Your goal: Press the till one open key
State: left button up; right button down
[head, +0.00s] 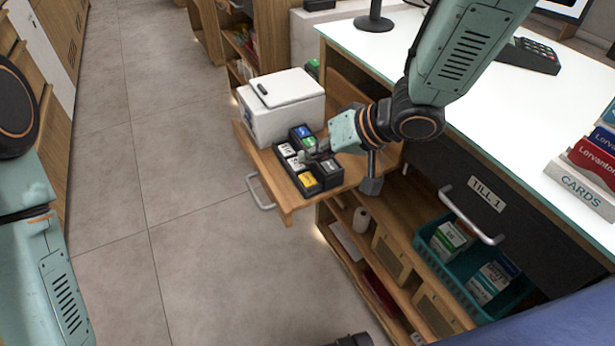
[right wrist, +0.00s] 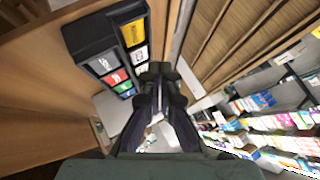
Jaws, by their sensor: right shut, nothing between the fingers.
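A black key block (head: 330,178) with several coloured and white keys sits on a pulled-out wooden shelf (head: 285,205). Its key lettering is too small to read. It also shows at the upper left of the right wrist view (right wrist: 88,38), with a yellow key (right wrist: 133,32) at one end. My right gripper (head: 306,156) is shut and empty, low over the middle of the block. Its closed tips (right wrist: 158,72) are beside the keys in the right wrist view; I cannot tell whether they touch. The black till drawer labelled TILL 1 (head: 462,212) appears shut.
A white printer-like box (head: 283,115) stands right behind the key block on the shelf. The bright counter top (head: 400,52) carries a card terminal (head: 530,55) and stacked boxes (head: 590,160). A teal basket (head: 440,262) sits below the till. The floor at left is clear.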

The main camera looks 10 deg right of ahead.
aim_at(303, 178)
jog(key=shift+f, duration=1.45)
jog(key=shift+f, duration=0.15)
dwell(0.3)
jog(key=shift+f, duration=0.25)
jog(key=shift+s+f, duration=0.2)
jog(key=shift+f, duration=0.4)
dwell(0.8)
jog(key=shift+r, duration=0.15)
jog(key=shift+w+r, duration=0.15)
jog(key=shift+r, duration=0.7)
